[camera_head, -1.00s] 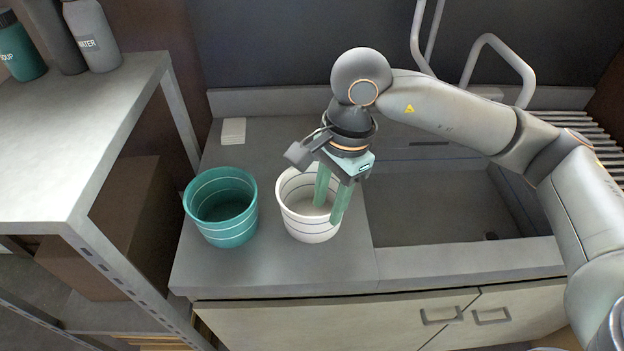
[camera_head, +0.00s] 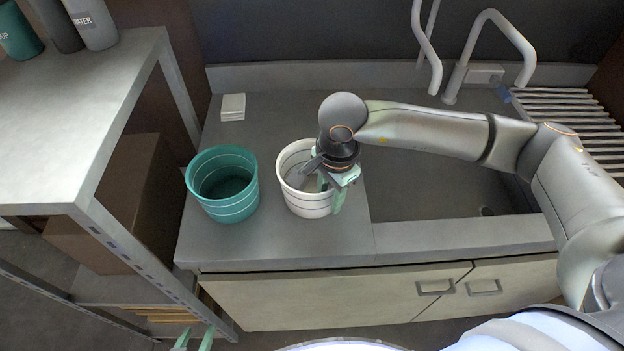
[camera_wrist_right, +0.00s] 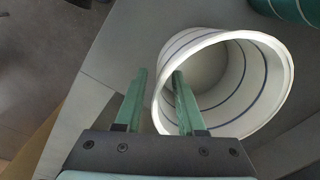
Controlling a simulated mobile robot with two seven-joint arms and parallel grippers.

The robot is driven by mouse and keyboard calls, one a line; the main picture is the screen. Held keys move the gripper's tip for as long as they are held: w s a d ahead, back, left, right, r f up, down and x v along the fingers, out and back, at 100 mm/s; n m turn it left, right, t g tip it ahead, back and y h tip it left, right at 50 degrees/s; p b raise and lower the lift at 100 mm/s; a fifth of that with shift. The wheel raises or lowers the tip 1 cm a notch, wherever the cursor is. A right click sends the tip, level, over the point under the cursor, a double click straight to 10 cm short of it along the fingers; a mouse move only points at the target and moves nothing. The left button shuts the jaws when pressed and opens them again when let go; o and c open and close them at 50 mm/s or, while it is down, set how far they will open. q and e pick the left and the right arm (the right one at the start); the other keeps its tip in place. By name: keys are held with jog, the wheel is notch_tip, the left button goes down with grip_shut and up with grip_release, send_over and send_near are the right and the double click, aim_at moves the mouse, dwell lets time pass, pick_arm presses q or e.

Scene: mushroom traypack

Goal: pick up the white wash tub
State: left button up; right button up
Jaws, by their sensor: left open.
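The white wash tub (camera_head: 299,206) with thin dark lines stands upright on the grey counter, beside the teal tub. My right gripper (camera_head: 331,192) is low at the tub's right front rim, its wrist partly covering the opening. In the right wrist view, the white tub (camera_wrist_right: 276,72) looks empty. There the right gripper's (camera_wrist_right: 160,72) green fingers are apart, one outside the wall and one inside, with the rim between them. The gap shows they are not closed on it. My left gripper (camera_head: 195,338) shows only its green fingertips at the bottom edge, open and away from the tub.
The teal tub (camera_head: 222,205) stands close on the left of the white one. A sink basin (camera_head: 430,198) with a tall tap (camera_head: 485,45) lies to the right. A grey shelf (camera_head: 75,120) with bottles stands at the left. A small white block (camera_head: 233,107) lies behind the tubs.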

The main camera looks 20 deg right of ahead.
jog(key=shift+f, duration=0.7)
grip_shut()
dwell(0.9)
